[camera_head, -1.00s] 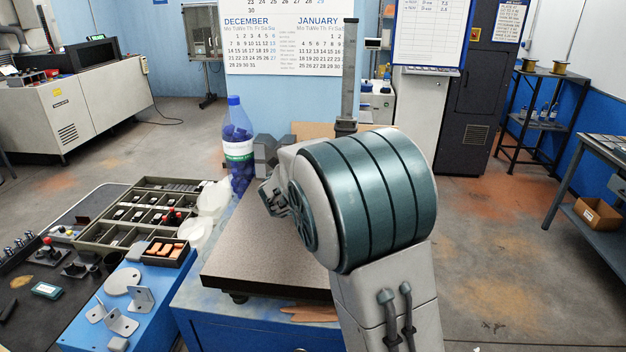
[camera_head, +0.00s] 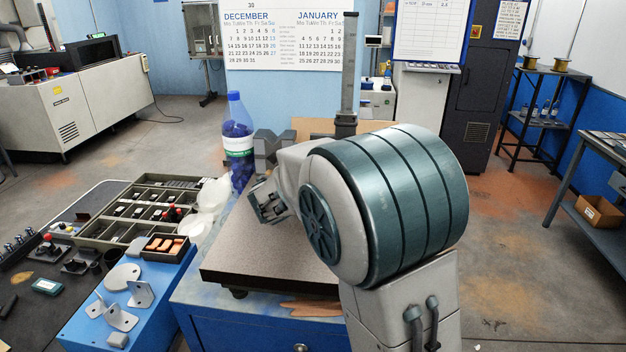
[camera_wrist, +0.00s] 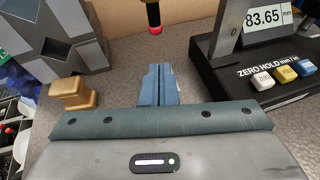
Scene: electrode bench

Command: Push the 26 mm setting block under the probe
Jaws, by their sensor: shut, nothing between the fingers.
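A small brass-coloured block (camera_wrist: 74,93) sits on the plate at the left in the wrist view. I take it for the setting block, but no size marking is readable. The probe (camera_wrist: 154,16), dark with a red tip, hangs at the top middle, above the plate. My gripper (camera_wrist: 158,72) is shut and empty. Its fingertips point toward the spot below the probe, to the right of the brass block and apart from it. In the head view my gripper (camera_head: 268,207) is over the granite plate (camera_head: 255,256); my arm hides the probe and the block.
A height gauge with a display (camera_wrist: 266,18) and buttons stands at the right in the wrist view; its column (camera_head: 348,75) rises in the head view. A grey V-shaped block (camera_wrist: 58,38) is at the left. A bottle (camera_head: 238,145) stands at the plate's far left.

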